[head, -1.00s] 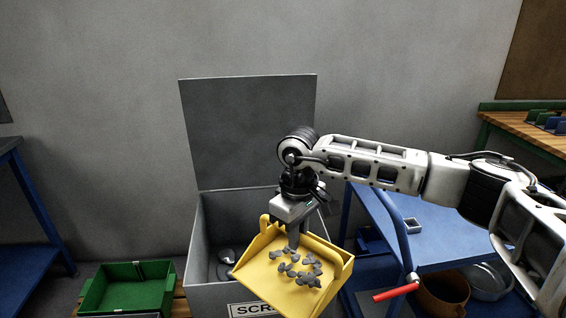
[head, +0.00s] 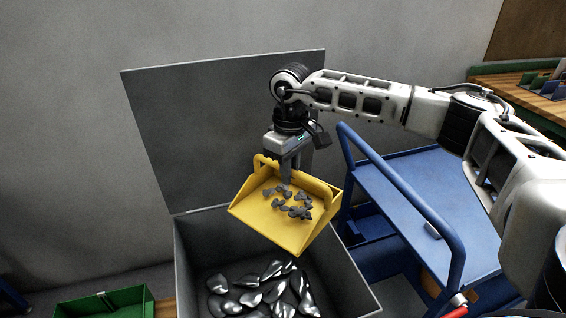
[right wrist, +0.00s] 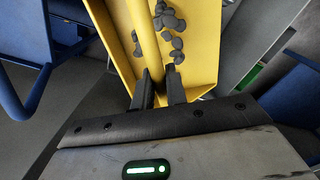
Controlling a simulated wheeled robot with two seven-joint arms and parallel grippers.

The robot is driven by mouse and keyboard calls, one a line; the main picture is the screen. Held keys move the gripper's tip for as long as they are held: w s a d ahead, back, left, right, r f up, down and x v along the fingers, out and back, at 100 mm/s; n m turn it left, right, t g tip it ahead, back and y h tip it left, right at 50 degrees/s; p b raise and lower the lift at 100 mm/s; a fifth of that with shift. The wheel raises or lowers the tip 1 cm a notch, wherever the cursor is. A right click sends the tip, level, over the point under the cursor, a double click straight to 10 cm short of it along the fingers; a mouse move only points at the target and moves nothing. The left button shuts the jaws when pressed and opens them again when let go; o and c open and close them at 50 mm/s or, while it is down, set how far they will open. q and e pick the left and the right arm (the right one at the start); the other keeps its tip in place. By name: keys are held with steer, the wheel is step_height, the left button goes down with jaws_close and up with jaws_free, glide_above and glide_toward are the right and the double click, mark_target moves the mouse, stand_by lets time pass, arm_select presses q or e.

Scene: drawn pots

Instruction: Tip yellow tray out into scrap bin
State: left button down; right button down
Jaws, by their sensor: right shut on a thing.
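My right gripper (head: 288,178) is shut on the upper edge or handle of the yellow tray (head: 290,236); the grip also shows in the right wrist view (right wrist: 160,94). The tray hangs tilted, its open front edge lower and towards me. Several dark grey pieces (head: 298,211) lie on it, and some also show in the right wrist view (right wrist: 172,28). The tray is in front of the raised lid and overlaps the back right part of the grey scrap bin (head: 342,277). Several shiny metal scraps (head: 250,296) lie inside the bin. My left gripper is not in view.
The bin's lid (head: 220,120) stands open at the back. A blue cart (head: 430,190) with a raised rail stands close on the right. A green crate (head: 105,303) is at the lower left. A wooden bench (head: 540,100) stands far right.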

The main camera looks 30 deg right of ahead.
mark_target(288, 205)
steer(key=shift+s+f+b, duration=0.1)
steer(key=shift+f+b, duration=0.3)
steer(key=shift+f, duration=0.25)
steer(key=shift+f+b, duration=0.75)
steer(key=shift+f, duration=0.45)
steer(key=shift+a+r, duration=0.2)
steer(key=shift+r, duration=0.05)
steer(key=shift+s+a+r+h+p, duration=0.15)
steer(key=shift+a+r+h+p, duration=0.25)
steer(key=shift+a+h+p, duration=0.15)
steer(key=shift+s+a+r+t+h+p, duration=0.3)
steer(key=shift+a+r+t+h, duration=0.25)
steer(key=shift+a+h, duration=0.3)
steer(key=shift+s+a+r+h, duration=0.15)
steer(key=shift+a+r+h, duration=0.25)
steer(key=shift+r+h, duration=0.1)
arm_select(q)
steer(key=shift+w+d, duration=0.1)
arm_select(e)
steer(key=shift+d+f, duration=0.1)
steer(key=shift+f, duration=0.05)
